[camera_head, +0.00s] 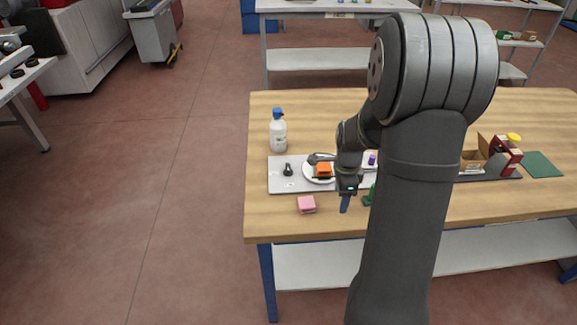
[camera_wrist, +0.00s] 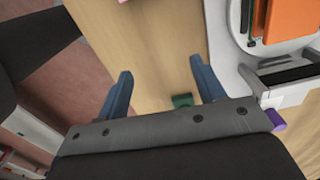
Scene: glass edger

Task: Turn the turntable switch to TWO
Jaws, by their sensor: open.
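A grey base plate (camera_head: 276,185) lies on the wooden table. A small black knob (camera_head: 288,169) stands at its left end, with a small white label whose text is too small to read; it looks like the turntable switch. To its right is a white round turntable (camera_head: 309,178) with an orange block (camera_head: 323,170) on it, also in the wrist view (camera_wrist: 292,20). My gripper (camera_wrist: 160,86) is open and empty, its blue fingers apart above bare table. In the head view my gripper (camera_head: 345,203) is at the plate's front edge, right of the knob. The knob is not seen in the wrist view.
A white bottle with a blue cap (camera_head: 278,132) stands behind the plate. A pink block (camera_head: 306,204) lies in front of it. A green piece (camera_wrist: 182,100) is close by my fingers. A purple part (camera_head: 372,160) is behind my arm. The table's left front is clear.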

